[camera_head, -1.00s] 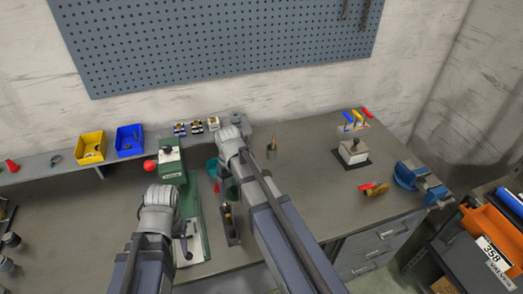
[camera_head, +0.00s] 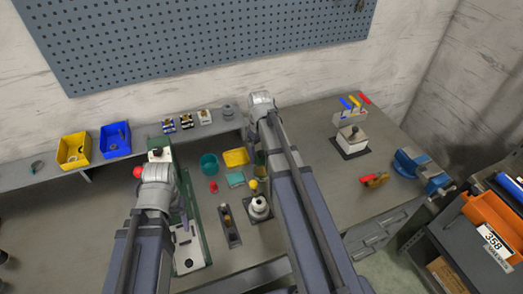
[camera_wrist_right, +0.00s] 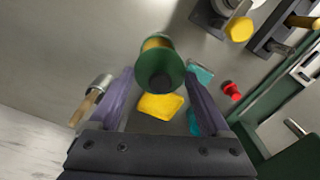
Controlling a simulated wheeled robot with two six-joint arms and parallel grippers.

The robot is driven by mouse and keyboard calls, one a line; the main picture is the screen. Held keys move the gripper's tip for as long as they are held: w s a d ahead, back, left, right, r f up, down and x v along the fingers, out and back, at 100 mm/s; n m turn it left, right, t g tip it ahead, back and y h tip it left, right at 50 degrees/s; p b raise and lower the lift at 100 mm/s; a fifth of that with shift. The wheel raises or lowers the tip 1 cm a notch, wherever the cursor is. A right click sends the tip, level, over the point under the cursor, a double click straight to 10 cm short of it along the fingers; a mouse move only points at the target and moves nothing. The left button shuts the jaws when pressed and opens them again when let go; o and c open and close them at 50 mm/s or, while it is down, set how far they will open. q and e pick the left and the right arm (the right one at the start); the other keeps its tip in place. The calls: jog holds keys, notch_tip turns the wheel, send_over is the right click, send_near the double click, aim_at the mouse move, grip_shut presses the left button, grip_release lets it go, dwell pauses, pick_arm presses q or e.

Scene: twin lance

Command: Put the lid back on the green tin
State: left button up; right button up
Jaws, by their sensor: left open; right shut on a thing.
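A dark green, round-sided tin (camera_wrist_right: 160,68) is between the fingertips of my right gripper (camera_wrist_right: 162,84) in the right wrist view. A dark round end faces the camera, with a yellowish part beyond it. My right gripper is shut on it, above the bench. In the head view my right arm largely hides what it holds. My left gripper (camera_head: 178,212) is open over the long green tool at the left; its fingers are hard to see. A flat teal piece (camera_head: 235,179) lies on the bench. I cannot tell which piece is the lid.
A blue vise (camera_head: 420,170) is at the right. Open bench lies right of my right arm.

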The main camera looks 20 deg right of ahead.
aim_at(262, 158)
jog(key=shift+d, duration=0.25)
pick_arm(q)
notch_tip(262, 158, down, 6)
jog(key=b, duration=0.6)
jog(key=shift+f, duration=0.25)
pick_arm(e)
notch_tip(262, 158, down, 6)
jog(key=shift+f, duration=0.2)
pick_arm(q)
jog(key=shift+b, duration=0.35)
pick_arm(e)
jog(key=shift+f, duration=0.1)
dwell(1.0)
jog(key=o, duration=1.2)
jog(key=shift+c, duration=0.2)
jog(key=shift+r+p, duration=3.55)
jog(key=shift+p, duration=0.05)
pick_arm(q)
notch_tip(262, 158, up, 7)
